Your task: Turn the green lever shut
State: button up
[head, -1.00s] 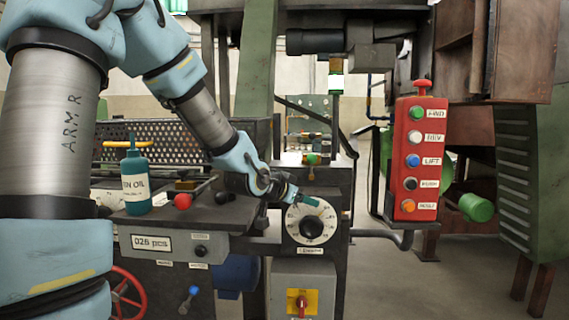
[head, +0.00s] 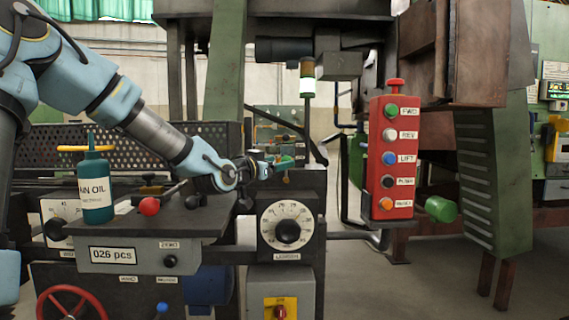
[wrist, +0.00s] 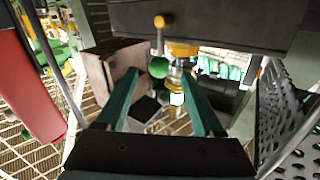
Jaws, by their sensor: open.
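The green lever shows its round green knob in the wrist view (wrist: 159,67), beside a brass fitting on a dark box. The knob lies between the lines of my two teal fingers and seems beyond their tips. My gripper (wrist: 160,82) is open, with nothing seen between its fingers. In the head view my gripper (head: 284,161) is just above the dark box that carries the white dial. There the fingers overlap the lever's place, so the knob cannot be clearly told apart from them. I cannot tell the lever's angle or whether it is touched.
A red button box (head: 391,158) hangs to the right of the gripper. A teal oil bottle (head: 96,190) and a red-knobbed lever (head: 149,206) are on the left ledge. A perforated panel (wrist: 290,115) is close by in the wrist view. The white dial (head: 287,225) is below.

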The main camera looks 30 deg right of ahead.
aim_at(286, 159)
jog(key=shift+p+x, duration=0.35)
jog(key=shift+x, duration=2.05)
grip_shut()
